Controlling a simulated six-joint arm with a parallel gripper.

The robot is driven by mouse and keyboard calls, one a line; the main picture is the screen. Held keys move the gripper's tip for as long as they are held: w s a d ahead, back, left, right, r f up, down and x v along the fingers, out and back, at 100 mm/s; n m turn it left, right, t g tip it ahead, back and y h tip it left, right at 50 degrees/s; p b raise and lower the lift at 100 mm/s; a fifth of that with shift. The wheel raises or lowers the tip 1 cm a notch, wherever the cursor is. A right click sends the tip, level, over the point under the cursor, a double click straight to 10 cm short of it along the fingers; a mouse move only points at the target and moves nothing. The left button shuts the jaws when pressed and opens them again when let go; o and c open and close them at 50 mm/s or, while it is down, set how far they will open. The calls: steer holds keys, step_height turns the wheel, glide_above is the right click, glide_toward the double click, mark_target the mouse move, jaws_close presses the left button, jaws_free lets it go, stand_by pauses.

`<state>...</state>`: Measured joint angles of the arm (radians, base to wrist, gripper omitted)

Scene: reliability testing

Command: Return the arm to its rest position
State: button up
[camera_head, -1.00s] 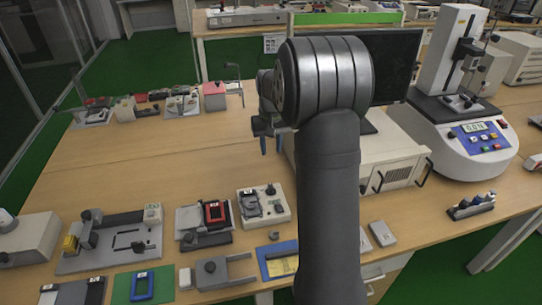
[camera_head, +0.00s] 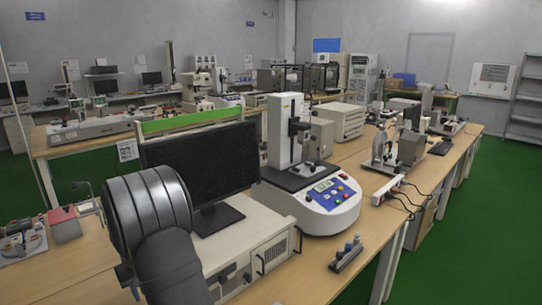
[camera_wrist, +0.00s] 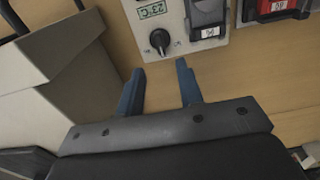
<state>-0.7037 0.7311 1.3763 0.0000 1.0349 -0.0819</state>
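My gripper (camera_wrist: 160,88) shows in the wrist view with two blue fingers spread apart and nothing between them. It is above the wooden table (camera_wrist: 150,55), just short of a white device with a black knob and a "23°C" display (camera_wrist: 152,12). In the head view my grey arm is at the lower left, folded in front of a black monitor. The gripper's fingertips are hidden or too small to tell there.
A white box-shaped unit (camera_head: 272,238) with handles carries the monitor (camera_head: 200,165). A test stand (camera_head: 325,205) with a blue panel is to its right. A small holder (camera_head: 346,254) stands near the table edge. In the wrist view, a grey-beige box (camera_wrist: 55,50) is close on the left.

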step_height(320, 180, down, 9)
steer(key=shift+r, duration=0.2)
steer(key=shift+r, duration=0.1)
